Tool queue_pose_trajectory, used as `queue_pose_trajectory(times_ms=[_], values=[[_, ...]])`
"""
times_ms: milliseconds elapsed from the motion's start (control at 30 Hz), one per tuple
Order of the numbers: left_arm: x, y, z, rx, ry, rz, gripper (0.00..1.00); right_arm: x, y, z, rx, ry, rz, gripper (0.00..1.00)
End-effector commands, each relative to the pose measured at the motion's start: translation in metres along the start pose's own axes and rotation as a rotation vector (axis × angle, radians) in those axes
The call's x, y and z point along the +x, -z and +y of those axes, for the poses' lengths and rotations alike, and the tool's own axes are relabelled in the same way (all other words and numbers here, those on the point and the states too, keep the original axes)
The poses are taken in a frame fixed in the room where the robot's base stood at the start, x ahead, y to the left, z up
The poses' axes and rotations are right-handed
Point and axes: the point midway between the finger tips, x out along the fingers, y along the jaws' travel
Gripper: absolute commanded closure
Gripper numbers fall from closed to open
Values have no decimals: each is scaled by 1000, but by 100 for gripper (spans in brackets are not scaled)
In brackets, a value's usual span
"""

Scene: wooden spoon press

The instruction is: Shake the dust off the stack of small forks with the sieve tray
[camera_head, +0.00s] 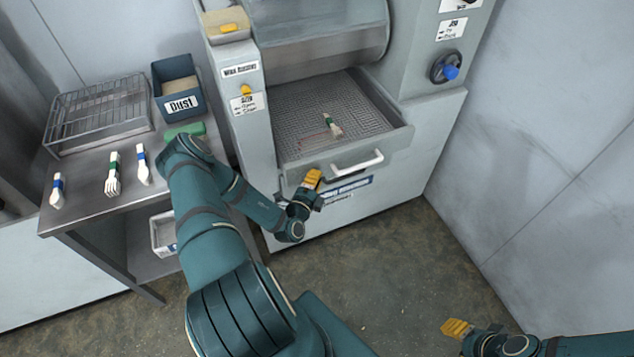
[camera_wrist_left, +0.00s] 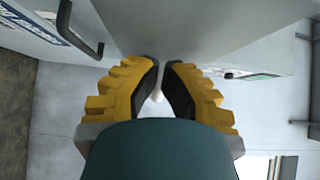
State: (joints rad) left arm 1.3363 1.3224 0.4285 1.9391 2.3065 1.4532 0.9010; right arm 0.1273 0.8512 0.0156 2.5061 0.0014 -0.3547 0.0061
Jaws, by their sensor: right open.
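The sieve tray (camera_head: 310,140) is a grey mesh drawer in the machine's front, pulled out, with a pale handle (camera_head: 357,162). My right gripper (camera_head: 455,328) is open over the floor at lower right, away from everything.
On the left table stand a wire rack (camera_head: 98,112) and a blue bin labelled Dust (camera_head: 180,88). White forks (camera_head: 113,175) and other banded utensils lie near its front edge. The floor in front is clear.

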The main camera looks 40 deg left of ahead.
Motion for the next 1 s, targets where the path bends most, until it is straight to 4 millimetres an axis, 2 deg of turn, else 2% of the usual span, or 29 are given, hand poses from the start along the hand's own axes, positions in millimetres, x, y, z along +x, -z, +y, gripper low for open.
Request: queue_pose_trajectory(times_ms=[267,600,700,1000], values=[[2,-2,0,2,1,0,100,0,0,0,0,0,0,53],[52,-52,1,5,4,-2,100,9,-4,4,-2,1,-8,53],[59,-60,1,3,2,-1,100,11,-5,4,-3,1,-10,53],[62,-63,-1,2,2,-2,100,10,-5,4,-3,1,-11,53]])
